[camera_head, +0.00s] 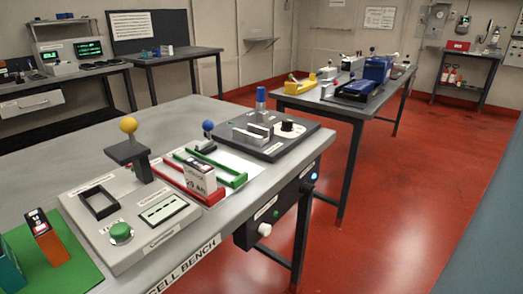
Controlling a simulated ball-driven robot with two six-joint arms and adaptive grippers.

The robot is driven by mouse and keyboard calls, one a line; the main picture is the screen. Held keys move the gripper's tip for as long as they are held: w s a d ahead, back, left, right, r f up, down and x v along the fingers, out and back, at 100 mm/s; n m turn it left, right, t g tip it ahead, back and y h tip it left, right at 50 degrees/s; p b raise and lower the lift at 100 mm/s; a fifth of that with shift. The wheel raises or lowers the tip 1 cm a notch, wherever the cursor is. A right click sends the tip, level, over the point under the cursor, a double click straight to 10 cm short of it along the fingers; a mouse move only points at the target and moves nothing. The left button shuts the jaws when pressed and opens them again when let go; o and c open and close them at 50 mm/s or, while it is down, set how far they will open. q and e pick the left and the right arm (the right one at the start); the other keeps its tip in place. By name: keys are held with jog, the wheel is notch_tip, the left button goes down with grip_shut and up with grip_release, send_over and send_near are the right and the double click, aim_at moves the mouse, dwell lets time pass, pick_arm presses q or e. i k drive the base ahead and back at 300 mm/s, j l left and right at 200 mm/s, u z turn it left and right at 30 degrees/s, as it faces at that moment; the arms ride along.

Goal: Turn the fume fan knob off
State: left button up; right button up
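A dark box (248,232) hangs under the right edge of the near bench. On it are a whitish round knob (264,230), a small green button or lamp (276,213) and a small pale label, too small to read. A black round knob with a white mark (288,126) sits on the dark plate on top of the bench. I cannot tell from the lettering which knob is the fume fan's, nor how either is set. Neither of my grippers is in view.
The near bench (208,115) carries a grey panel (150,245) with a green button, red and green trays, and a yellow-ball lever. A blue light (314,176) shows near its right end. A second table (345,110) stands behind. The red floor (400,190) at right is clear.

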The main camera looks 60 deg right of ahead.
aim_at(306, 188)
jog(key=z, duration=1.85)
